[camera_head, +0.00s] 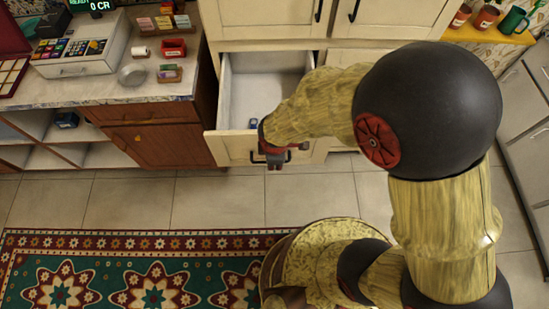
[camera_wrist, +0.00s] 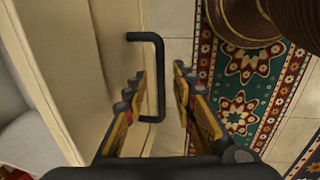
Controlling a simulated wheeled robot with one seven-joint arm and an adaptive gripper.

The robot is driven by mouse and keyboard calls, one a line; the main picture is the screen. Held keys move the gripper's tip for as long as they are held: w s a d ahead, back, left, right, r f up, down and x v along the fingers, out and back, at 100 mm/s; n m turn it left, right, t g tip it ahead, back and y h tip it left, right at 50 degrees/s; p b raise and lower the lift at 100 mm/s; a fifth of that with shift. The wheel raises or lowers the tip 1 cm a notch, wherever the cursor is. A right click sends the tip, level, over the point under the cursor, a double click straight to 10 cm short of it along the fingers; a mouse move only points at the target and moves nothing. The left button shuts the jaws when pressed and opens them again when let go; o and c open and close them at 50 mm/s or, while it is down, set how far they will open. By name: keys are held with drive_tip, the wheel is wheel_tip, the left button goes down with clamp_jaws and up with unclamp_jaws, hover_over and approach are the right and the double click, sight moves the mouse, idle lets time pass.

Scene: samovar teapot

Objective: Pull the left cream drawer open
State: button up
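The left cream drawer (camera_head: 236,147) stands pulled well out of the cabinet in the head view, with its pale inside (camera_head: 245,85) showing. My gripper (camera_head: 275,160) is at its front face, and my arm hides the drawer's right part. In the wrist view the cream drawer front (camera_wrist: 98,50) is on the left, with its black bar handle (camera_wrist: 160,65) standing out from it. My gripper (camera_wrist: 161,75) is open, with its fingers on either side of the handle. The handle is nearer the left finger; I cannot tell whether they touch.
A small blue thing (camera_head: 253,123) shows near the drawer's front inside. A wooden counter cabinet (camera_head: 160,145) with a cash register (camera_head: 82,50) stands to the left. Tiled floor (camera_head: 215,200) and a patterned rug (camera_head: 130,285) lie in front, with clear floor by the drawer.

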wheel_tip(320, 180, up, 12)
drive_tip(key=s, duration=0.2)
drive_tip(key=shift+s, duration=0.15)
idle(0.4)
drive_tip(key=shift+f, duration=0.15)
idle(0.3)
drive_tip(key=s+d+r+m+t, duration=0.1)
drive_tip(key=s+d+r+m, duration=0.2)
drive_tip(key=d+r+m, duration=0.5)
drive_tip(key=s+d+r+m+t, duration=0.2)
drive_tip(key=s+d+r+m, duration=0.2)
drive_tip(key=d+r+m, duration=0.4)
wheel_tip(320, 180, up, 5)
drive_tip(key=shift+s+m, duration=0.2)
drive_tip(key=shift+m, duration=0.7)
